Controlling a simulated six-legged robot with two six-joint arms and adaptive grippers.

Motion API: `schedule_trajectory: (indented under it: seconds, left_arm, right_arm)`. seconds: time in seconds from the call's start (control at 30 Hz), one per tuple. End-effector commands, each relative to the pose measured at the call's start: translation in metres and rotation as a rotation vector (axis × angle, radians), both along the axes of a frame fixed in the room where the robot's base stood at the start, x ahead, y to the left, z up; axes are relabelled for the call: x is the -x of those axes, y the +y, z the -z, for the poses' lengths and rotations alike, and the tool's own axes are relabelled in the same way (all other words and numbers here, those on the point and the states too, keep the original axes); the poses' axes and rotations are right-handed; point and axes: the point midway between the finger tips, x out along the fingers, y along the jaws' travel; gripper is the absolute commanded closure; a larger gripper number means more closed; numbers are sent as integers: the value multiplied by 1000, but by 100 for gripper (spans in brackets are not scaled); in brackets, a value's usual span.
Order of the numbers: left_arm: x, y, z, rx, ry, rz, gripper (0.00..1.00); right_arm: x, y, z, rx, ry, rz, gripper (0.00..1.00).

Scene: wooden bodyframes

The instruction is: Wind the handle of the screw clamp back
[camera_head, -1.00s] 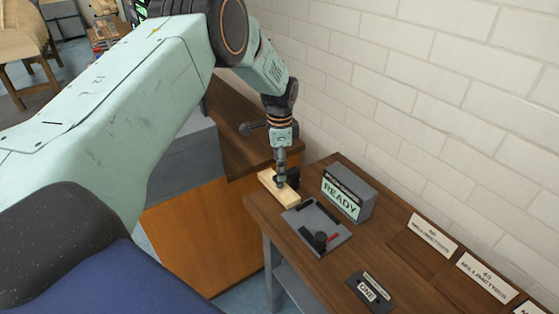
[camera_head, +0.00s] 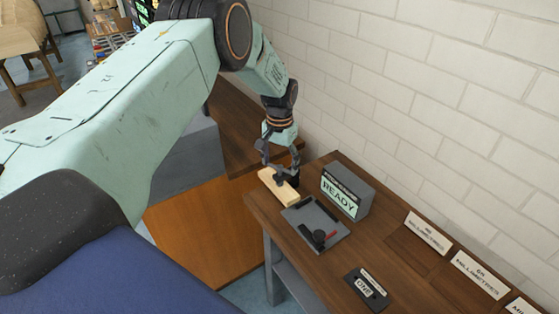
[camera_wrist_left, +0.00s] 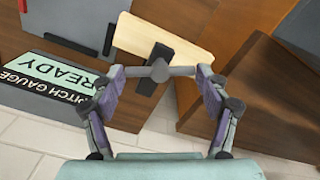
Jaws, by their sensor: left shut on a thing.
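The screw clamp (camera_wrist_left: 158,52) is a dark body set across a pale wooden block (camera_wrist_left: 185,40). Its grey handle (camera_wrist_left: 183,71) is a bar with a round hub. My left gripper (camera_wrist_left: 158,75) is shut on the handle, with one finger at each end of the bar. In the head view my left gripper (camera_head: 281,170) points down over the wooden block (camera_head: 283,194) at the table's left end. The clamp's lower part is mostly hidden there. My right gripper is not in view.
A grey box reading READY (camera_head: 346,195) stands right of the block. A grey plate (camera_head: 330,240) with black parts and a red piece lies in front. A black ONE label (camera_head: 367,289) and white cards (camera_head: 427,233) lie further right. A brick wall (camera_head: 420,90) is behind.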

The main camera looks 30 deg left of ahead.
Motion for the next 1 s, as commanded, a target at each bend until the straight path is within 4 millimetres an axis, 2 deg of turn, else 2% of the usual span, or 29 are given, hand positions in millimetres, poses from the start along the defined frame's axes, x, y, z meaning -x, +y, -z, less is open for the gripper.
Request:
schedule_trajectory:
  seconds: [1.0]
  left_arm:
    - [3, -1, 3, -1, 7, -966, 56]
  right_arm:
    - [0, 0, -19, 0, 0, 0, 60]
